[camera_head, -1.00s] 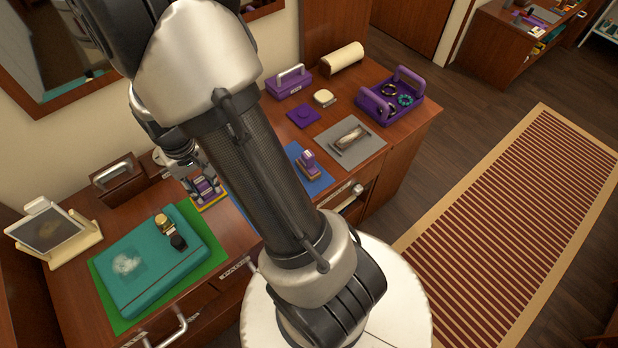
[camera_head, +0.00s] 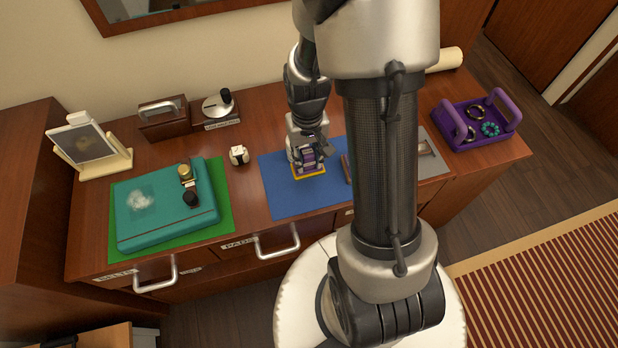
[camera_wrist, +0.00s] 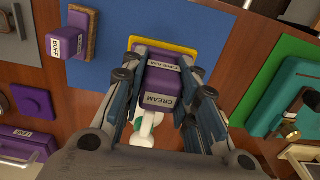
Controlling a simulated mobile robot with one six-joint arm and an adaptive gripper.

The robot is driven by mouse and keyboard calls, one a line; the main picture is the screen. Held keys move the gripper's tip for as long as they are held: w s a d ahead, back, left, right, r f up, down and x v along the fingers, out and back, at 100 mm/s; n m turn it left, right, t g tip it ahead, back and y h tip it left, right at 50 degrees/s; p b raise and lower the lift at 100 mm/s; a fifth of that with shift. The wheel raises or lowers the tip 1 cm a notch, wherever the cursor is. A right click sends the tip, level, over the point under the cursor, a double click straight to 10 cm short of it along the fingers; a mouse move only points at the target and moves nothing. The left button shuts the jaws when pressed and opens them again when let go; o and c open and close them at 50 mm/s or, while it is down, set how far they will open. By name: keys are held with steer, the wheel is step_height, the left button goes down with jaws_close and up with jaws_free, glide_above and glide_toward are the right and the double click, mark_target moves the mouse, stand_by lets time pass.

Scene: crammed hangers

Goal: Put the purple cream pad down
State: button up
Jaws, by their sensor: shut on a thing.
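The purple cream pad (camera_head: 309,156) has a yellow base and stands upright at the blue mat (camera_head: 283,193). My gripper (camera_head: 309,146) is shut on it from above. In the wrist view the pad (camera_wrist: 160,85) shows CREAM labels and sits between the fingers of my gripper (camera_wrist: 165,78). Its yellow base edge lies over the blue mat (camera_wrist: 172,22). I cannot tell whether the base touches the mat or hovers just above it.
A purple BUFF pad (camera_wrist: 72,44) stands beside the cream pad, mostly hidden by my arm in the head view. The green mat (camera_head: 124,190) with a teal case (camera_head: 160,220) is at left. A purple tray (camera_head: 477,137) is at right. The blue mat's front left is clear.

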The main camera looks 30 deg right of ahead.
step_height(320, 180, down, 9)
steer(key=b, duration=0.2)
steer(key=shift+b, duration=0.3)
steer(key=shift+f, duration=0.15)
steer(key=o, duration=1.1)
